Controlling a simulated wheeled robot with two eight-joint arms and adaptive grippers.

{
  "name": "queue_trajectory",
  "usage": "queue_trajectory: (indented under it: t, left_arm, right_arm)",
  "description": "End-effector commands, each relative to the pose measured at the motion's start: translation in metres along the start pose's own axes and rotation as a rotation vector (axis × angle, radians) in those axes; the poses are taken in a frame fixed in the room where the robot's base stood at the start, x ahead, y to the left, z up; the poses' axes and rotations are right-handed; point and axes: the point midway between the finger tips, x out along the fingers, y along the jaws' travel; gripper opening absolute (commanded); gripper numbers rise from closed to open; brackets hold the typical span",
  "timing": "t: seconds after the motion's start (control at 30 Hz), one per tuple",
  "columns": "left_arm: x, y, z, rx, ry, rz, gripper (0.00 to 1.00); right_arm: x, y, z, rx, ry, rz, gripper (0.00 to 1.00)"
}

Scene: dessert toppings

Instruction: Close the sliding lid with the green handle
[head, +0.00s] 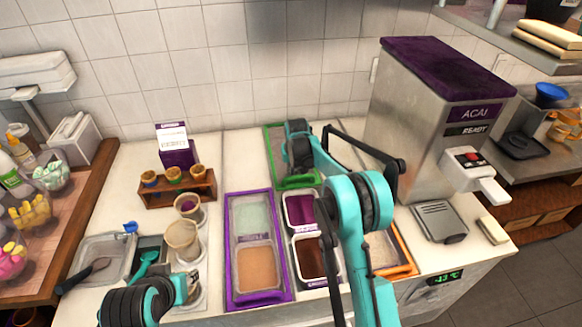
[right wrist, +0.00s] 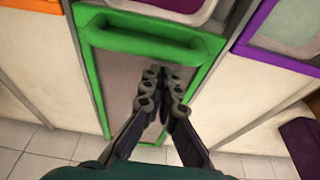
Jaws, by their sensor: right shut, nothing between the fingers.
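The sliding lid (head: 269,142) has a green frame and a grey panel. It lies at the back of the counter, behind open tubs of purple and dark brown topping. Its green handle (right wrist: 150,42) is a raised bar across its front end. My right gripper (head: 299,157) is over the lid, and its fingertips are hard to make out in the head view. In the right wrist view my right gripper (right wrist: 160,82) is shut and empty over the panel, on the wall side of the handle, with a small gap visible.
A purple-framed lid (head: 234,295) covers tubs to the left, and an orange-framed one (head: 405,270) is on the right. The acai machine (head: 415,130) stands at the right. A wooden cup rack (head: 178,193) and paper cups (head: 183,240) are at the left.

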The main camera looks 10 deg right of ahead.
Motion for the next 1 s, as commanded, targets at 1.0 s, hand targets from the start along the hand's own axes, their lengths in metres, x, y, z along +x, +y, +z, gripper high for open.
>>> queue_trajectory:
  t: [1.0]
  left_arm:
    - [0.006, 0.0, 0.004, 0.0, 0.0, 0.0, 0.35]
  right_arm:
    - [-0.028, 0.0, 0.077, -0.001, -0.001, 0.0, 0.0]
